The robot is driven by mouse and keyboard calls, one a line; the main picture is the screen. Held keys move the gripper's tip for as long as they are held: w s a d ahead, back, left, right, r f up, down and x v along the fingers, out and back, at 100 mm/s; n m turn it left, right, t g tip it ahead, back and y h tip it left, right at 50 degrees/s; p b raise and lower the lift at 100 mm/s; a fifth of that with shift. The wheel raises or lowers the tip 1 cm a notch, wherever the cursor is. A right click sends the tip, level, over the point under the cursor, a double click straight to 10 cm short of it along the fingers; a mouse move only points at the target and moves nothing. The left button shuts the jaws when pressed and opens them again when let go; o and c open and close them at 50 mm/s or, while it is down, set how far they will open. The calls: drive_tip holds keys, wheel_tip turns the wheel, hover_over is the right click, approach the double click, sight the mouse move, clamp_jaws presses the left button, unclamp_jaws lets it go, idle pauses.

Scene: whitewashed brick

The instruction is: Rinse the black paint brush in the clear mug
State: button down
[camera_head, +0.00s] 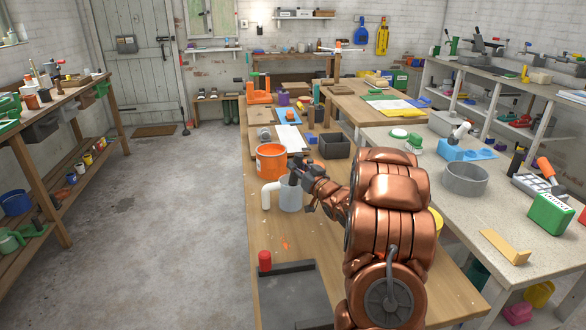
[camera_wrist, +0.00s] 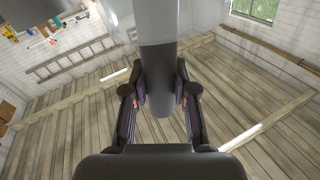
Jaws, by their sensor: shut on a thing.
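The clear mug (camera_head: 291,197) looks pale and translucent. It stands on the wooden bench in the head view, with a thick white curved handle-like shape at its left. My gripper (camera_head: 294,172) is at the mug's top, coming from the right. In the wrist view my gripper (camera_wrist: 160,100) is shut on a thick dark shaft, taken to be the black paint brush (camera_wrist: 166,75). Its far end meets a pale translucent shape at the top of that view. The bristles are not clearly visible, and I cannot tell how deep the brush sits in the mug.
An orange bucket (camera_head: 271,160) stands just behind the mug. A black open box (camera_head: 335,147) is behind and right. A red cylinder (camera_head: 265,261) stands by a dark tray at the front. The bench between mug and tray is mostly clear.

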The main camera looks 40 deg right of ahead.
drive_tip(key=shift+s+d+r+p, duration=0.15)
drive_tip(key=shift+d+r+p, duration=0.15)
drive_tip(key=shift+r+p, duration=0.95)
drive_tip(key=shift+s+d+r+p, duration=0.1)
drive_tip(key=shift+d+r+p, duration=0.3)
drive_tip(key=shift+r, duration=1.45)
drive_tip(key=shift+s+d+r+p, duration=0.15)
drive_tip(key=shift+r+p, duration=0.9)
drive_tip(key=shift+r, duration=0.5)
